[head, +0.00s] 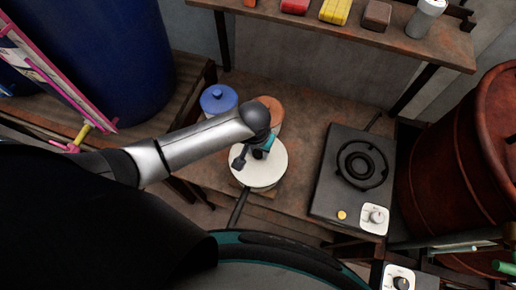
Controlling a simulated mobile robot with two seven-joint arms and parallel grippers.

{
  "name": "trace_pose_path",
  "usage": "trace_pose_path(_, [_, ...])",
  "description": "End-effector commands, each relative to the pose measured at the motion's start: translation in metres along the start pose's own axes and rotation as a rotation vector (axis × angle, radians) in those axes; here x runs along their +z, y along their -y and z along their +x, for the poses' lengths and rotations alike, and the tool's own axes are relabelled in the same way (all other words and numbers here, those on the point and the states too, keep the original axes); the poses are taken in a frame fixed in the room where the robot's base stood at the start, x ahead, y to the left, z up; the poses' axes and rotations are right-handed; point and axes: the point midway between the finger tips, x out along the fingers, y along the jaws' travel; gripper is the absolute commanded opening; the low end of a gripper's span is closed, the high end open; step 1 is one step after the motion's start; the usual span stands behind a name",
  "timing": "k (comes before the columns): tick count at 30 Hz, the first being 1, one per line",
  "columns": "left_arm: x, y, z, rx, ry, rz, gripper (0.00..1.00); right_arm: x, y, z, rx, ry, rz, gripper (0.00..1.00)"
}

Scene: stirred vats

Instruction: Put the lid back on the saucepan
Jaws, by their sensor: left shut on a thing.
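My left arm reaches in from the left, and my left gripper (254,152) points down over a round white lid (268,172) on the brown workbench. The gripper is shut on the lid, near its middle; the fingertips and the lid's knob are mostly hidden by the gripper itself. The saucepan is under or just below the lid, and its dark handle (239,208) sticks out toward the front. I cannot tell whether the lid touches the saucepan's rim. My right gripper is not in view.
A black hot plate (330,190) with a ring burner stands to the right. A blue lidded pot (219,98) and an orange-brown one (271,103) stand behind. A shelf (400,38) with small goods hangs above. A rust-red barrel (455,165) stands at the right.

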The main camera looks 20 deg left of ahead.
Motion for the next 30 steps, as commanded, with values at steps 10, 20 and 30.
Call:
trace_pose_path(10, [0.0, -0.0002, -0.0008, 0.001, 0.0, 0.0, 0.0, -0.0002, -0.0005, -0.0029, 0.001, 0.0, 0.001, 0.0])
trace_pose_path(20, [0.0005, -0.0001, -0.0005, 0.0, 0.001, -0.001, 0.0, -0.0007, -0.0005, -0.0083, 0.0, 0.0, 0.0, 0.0])
trace_pose_path(30, [0.0003, -0.0002, -0.0001, 0.0, 0.0, 0.0, 0.0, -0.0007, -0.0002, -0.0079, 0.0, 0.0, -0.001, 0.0])
